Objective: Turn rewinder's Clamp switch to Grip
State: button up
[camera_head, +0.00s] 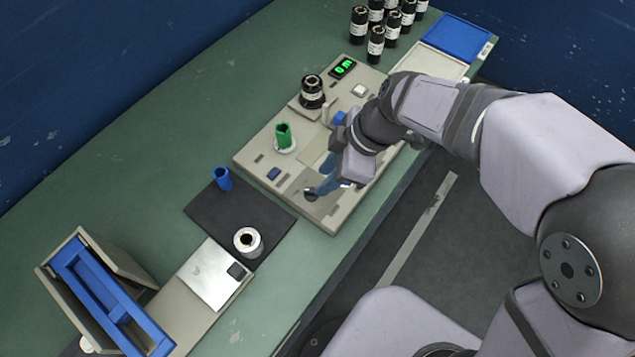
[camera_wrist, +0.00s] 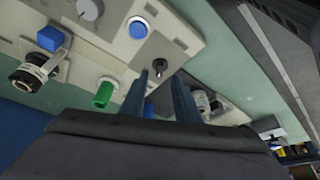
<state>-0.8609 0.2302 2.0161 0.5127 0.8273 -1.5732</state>
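The rewinder (camera_head: 252,150) is a beige machine on the green bench in the head view. A small black switch knob (camera_wrist: 159,67) on a dark grey plate shows in the wrist view; its label is not readable, so I cannot confirm it is the Clamp switch. The grey plate (camera_head: 322,208) is at the machine's near end in the head view. My gripper (camera_wrist: 160,78) has its two blue fingers apart, with the knob showing between and just beyond their tips; I cannot tell whether they touch it. In the head view my gripper (camera_head: 324,186) is low over the plate, partly hiding the switch.
A green core (camera_head: 284,136) and a black roll (camera_head: 312,92) stand on the machine. Several black bottles (camera_head: 376,40) and a blue tray (camera_head: 456,38) are at the far end.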

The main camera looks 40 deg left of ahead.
aim_at(313, 191)
jog(key=shift+p+x, duration=0.3)
jog(key=shift+x, duration=2.4)
grip_shut()
